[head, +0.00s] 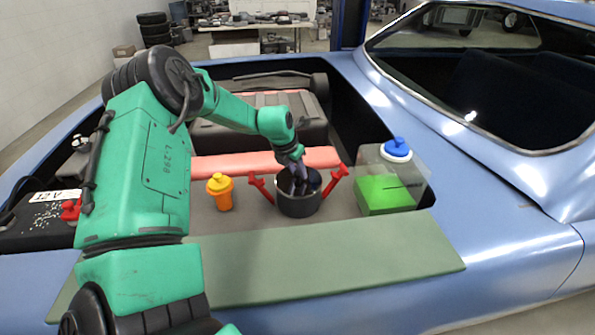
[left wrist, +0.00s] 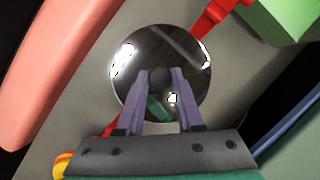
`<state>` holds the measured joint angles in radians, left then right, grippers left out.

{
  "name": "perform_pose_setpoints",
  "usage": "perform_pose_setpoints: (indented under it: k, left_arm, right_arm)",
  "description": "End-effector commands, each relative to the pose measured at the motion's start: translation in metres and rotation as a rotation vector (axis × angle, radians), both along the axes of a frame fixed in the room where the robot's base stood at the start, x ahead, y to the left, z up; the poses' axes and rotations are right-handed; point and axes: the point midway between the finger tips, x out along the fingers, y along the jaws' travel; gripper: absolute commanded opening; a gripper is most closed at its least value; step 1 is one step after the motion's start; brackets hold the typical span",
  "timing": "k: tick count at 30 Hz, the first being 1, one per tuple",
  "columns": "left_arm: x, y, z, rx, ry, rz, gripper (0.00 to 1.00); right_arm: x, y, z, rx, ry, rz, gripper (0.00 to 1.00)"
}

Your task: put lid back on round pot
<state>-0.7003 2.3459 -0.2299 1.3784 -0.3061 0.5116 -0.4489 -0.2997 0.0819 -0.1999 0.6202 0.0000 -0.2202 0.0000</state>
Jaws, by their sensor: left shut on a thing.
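A dark round pot (head: 299,206) with two red handles stands on the grey surface in the engine bay. My left gripper (head: 298,184) reaches down over the pot's mouth. In the left wrist view, my left gripper (left wrist: 160,84) is shut on the dark knob of a shiny round lid (left wrist: 188,58). The lid lies between the red handles (left wrist: 212,18) in that view and hides the pot body. I cannot tell whether the lid rests on the rim or is just above or inside it. My right gripper is not in view.
A pink bar (head: 225,167) lies behind; a bare green board (head: 320,262) lies in front.

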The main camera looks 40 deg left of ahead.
Motion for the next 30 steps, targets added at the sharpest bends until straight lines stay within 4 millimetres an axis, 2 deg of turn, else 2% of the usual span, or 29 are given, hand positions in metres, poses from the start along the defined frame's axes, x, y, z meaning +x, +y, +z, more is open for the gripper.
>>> perform_pose_setpoints:
  k: [30]
  left_arm:
    - [0.0005, 0.0000, -0.0021, 0.000, -0.002, 0.001, 0.00]
  right_arm:
    - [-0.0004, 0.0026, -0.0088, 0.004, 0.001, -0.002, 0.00]
